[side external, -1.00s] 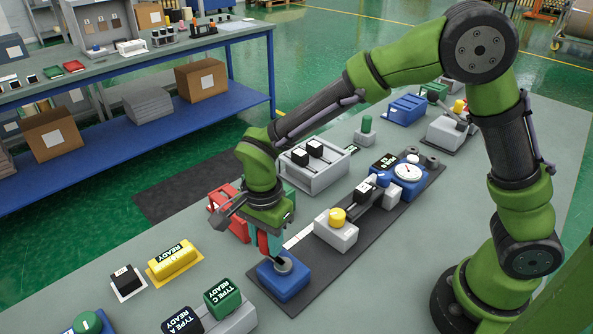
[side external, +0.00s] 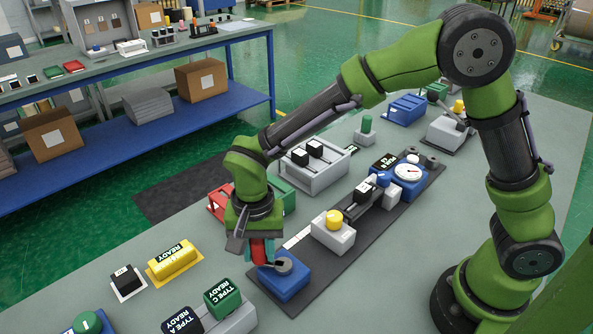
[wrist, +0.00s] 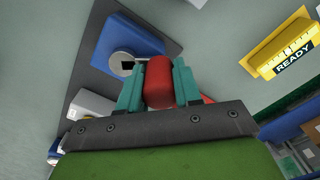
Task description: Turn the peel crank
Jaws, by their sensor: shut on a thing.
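The peel crank has a blue base block (side external: 294,284) on the dark strip at the table's front. A grey round hub (side external: 284,265) sits on top of the block. Its red handle (side external: 258,251) stands to the left of the hub. My gripper (side external: 263,248) points down and is shut on the handle. In the wrist view, the red handle (wrist: 158,84) sits between the two teal fingers of my gripper (wrist: 158,72). The grey hub (wrist: 122,63) and blue base (wrist: 116,38) show just beyond, to the left. The fingers partly hide the crank arm.
A grey block with a yellow knob (side external: 334,217) stands behind the crank on the dark strip (side external: 312,258). A yellow "READY" roll (side external: 174,257) lies to the left. Green "TYPE C" (side external: 222,297) and dark "TYPE A" (side external: 182,322) blocks stand at the front.

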